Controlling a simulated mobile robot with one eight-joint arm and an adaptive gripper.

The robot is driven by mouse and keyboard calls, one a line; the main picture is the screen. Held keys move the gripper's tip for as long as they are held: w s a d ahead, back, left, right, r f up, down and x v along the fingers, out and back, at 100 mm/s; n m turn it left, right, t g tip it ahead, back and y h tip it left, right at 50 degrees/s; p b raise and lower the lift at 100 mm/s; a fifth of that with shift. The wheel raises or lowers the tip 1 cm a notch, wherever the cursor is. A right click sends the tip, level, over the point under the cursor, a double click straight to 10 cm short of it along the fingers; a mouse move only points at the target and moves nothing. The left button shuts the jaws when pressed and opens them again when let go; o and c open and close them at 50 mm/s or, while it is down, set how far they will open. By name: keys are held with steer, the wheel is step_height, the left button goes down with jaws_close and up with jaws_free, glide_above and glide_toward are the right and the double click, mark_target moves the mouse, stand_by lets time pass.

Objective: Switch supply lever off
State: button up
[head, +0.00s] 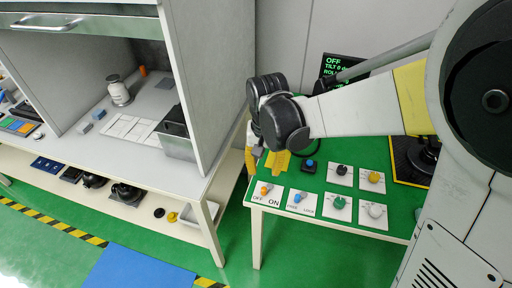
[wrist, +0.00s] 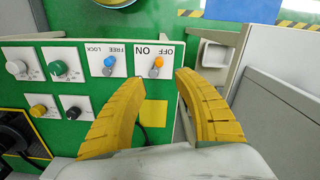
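The supply lever is the small orange-tipped lever (head: 264,190) on a white plate marked OFF and ON, at the front left corner of the green table. In the wrist view the orange lever (wrist: 158,62) shows upside down, ahead of and between my fingertips. Which way it leans is hard to tell. My gripper (head: 263,164) has yellow fingers, spread apart and empty, behind the plate. In the wrist view my gripper (wrist: 160,73) is open, with no visible contact with the lever.
A blue lever (head: 299,197) on a FREE/LOCK plate stands right beside it. Green (head: 339,203), white, black and yellow knobs are further right. A black screen (head: 340,68) reads OFF and TILT. A grey-walled workbench (head: 205,90) stands left, across a narrow gap.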

mark_target(264, 188)
step_height(264, 188, down, 11)
steer(key=b, duration=0.5)
steer(key=shift+s+r, duration=0.1)
steer(key=shift+r, duration=0.1)
jaws_close()
